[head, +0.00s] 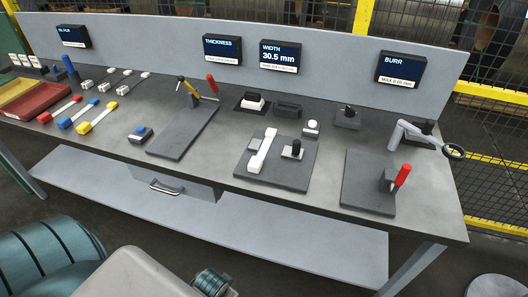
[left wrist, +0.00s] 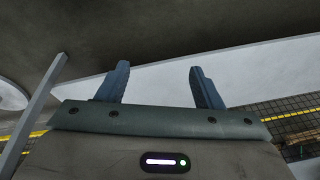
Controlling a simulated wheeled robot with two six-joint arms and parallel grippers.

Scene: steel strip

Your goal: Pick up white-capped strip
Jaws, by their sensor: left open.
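The white-capped strip (head: 262,151) lies on the dark plate of the width station (head: 246,167), left of a small black clamp-like block (head: 291,150). It runs roughly from front to back and looks white along most of its length. My left gripper (left wrist: 160,86) is open, with nothing between its two fingers. It does not show clearly in the head view, and the strip is not in the left wrist view. My right gripper is in neither view.
Red-, blue- and yellow-capped strips (head: 97,118) lie at the left by red and yellow trays (head: 38,102). The thickness station (head: 183,133) is left of the width station; the burr station (head: 368,184) and a magnifier arm (head: 425,136) are right. A back panel (head: 330,50) carries displays.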

